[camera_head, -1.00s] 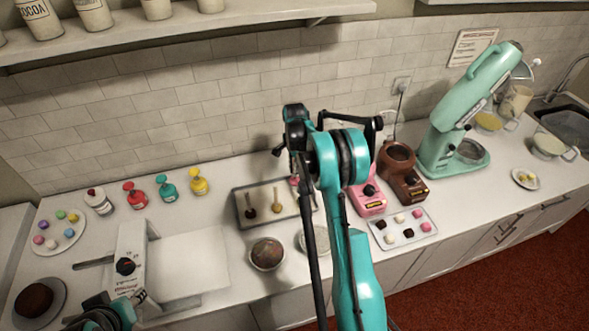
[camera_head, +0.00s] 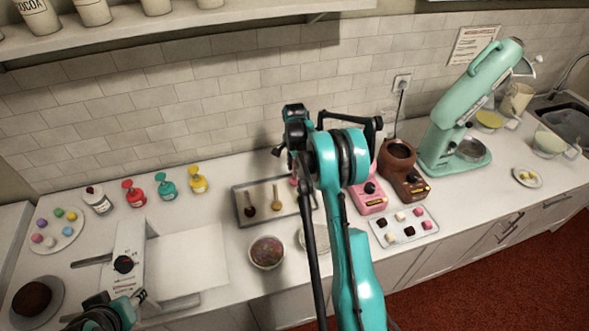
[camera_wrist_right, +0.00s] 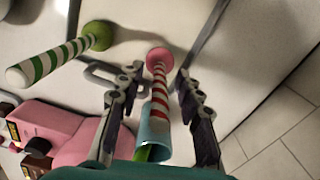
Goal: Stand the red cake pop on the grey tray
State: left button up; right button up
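The grey tray (camera_head: 262,199) lies on the counter in the head view. A dark cake pop (camera_head: 250,211) and a tan-looking one (camera_head: 277,206) stand on it, sticks up. In the right wrist view, the red cake pop (camera_wrist_right: 160,58) stands ball down on the tray, its red-and-white stick up between my right gripper's fingers (camera_wrist_right: 160,78). Gaps show on both sides of the stick, so the gripper is open. A green cake pop (camera_wrist_right: 98,36) stands to the left. My left gripper (camera_head: 138,297) is at the lower left, its fingers unclear.
A pink warmer (camera_head: 369,196) and a brown one (camera_head: 410,187) stand right of the tray, behind a tray of sweets (camera_head: 405,240). A sprinkle bowl (camera_head: 267,253) sits in front. Coloured bottles (camera_head: 166,188) stand to the left.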

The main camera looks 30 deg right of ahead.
notch_tip(320, 180, up, 12)
dwell(0.6)
jog(key=shift+f, duration=0.1)
